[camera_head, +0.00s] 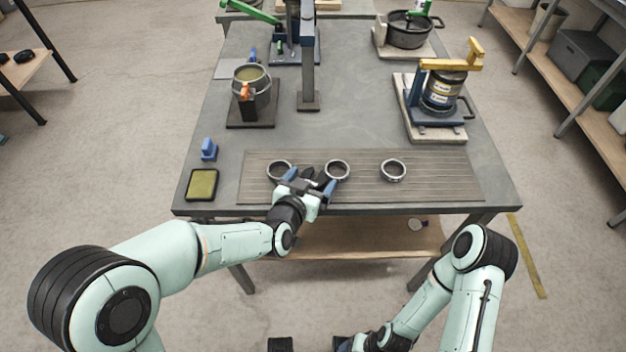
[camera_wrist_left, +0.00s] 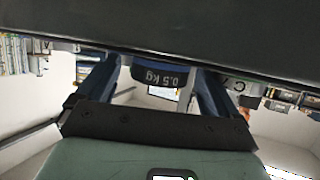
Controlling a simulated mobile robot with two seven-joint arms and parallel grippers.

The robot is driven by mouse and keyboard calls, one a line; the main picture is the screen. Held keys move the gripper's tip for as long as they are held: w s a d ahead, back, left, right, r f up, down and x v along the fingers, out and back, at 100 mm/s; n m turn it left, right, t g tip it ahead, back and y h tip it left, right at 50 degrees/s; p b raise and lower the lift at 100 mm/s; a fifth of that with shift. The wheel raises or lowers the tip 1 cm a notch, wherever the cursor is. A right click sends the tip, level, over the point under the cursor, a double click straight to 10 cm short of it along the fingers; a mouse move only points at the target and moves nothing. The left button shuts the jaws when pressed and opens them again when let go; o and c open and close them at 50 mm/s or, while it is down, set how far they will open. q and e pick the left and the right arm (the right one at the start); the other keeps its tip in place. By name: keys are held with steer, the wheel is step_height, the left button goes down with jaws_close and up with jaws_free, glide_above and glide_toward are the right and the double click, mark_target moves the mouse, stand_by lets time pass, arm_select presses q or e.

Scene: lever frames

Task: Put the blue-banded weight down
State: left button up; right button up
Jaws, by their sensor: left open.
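In the left wrist view a dark weight marked "0.5 kg" (camera_wrist_left: 160,77) with a bluish upper part shows between my left gripper's two blue fingers (camera_wrist_left: 160,90). The fingers are spread, and whether either touches the weight cannot be told. In the head view my left gripper (camera_head: 309,180) is low over the grooved mat, between the left ring (camera_head: 279,170) and the middle ring (camera_head: 337,170). The weight is mostly hidden there by the gripper. My right arm is folded at the lower right, and the jaws of my right gripper (camera_head: 343,342) are not clear at the bottom edge.
The grooved mat (camera_head: 440,178) also bears a right ring (camera_head: 393,170). A pot on a stand (camera_head: 251,84), a post (camera_head: 308,60) and a can in a clamp (camera_head: 443,92) stand behind.

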arm_select(q)
steer(key=c, duration=1.2)
steer(key=shift+r, duration=0.1)
steer(key=c, duration=0.5)
steer(key=shift+r, duration=0.1)
